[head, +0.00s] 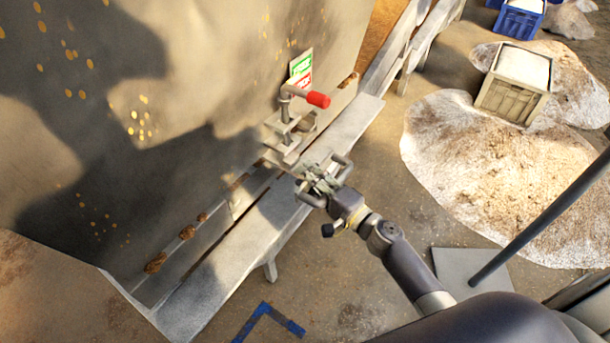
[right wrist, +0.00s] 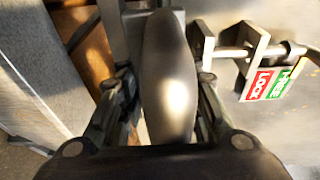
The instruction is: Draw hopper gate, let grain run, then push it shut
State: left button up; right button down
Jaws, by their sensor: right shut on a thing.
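The hopper (head: 190,90) is a large, worn grey wall filling the left of the head view. My right gripper (head: 318,180) is at the hopper's lower edge, shut on the gate handle (right wrist: 168,75). The handle is a smooth rounded metal grip between the two fingers in the right wrist view; in the head view the fingers mostly hide it. A latch with a red knob (head: 318,99) sits just above the gripper, beside a green and red label (head: 301,68). The label also shows in the right wrist view (right wrist: 271,82). My left gripper is out of view.
A long pale ledge (head: 235,250) runs along the hopper's foot, with a few brown clumps (head: 187,232) behind it. Pale grain heaps (head: 470,165) and a filled crate (head: 515,82) stand on the floor at right. Blue tape (head: 268,320) marks the floor near the bottom.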

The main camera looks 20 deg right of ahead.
jog(key=s+d, duration=0.1)
jog(key=s, duration=0.1)
jog(key=s+d+b, duration=0.1)
jog(key=d, duration=0.1)
jog(key=shift+s+f, duration=0.4)
dwell(0.4)
jog(key=shift+w+r, duration=0.1)
jog(key=shift+r, duration=0.1)
dwell(6.6)
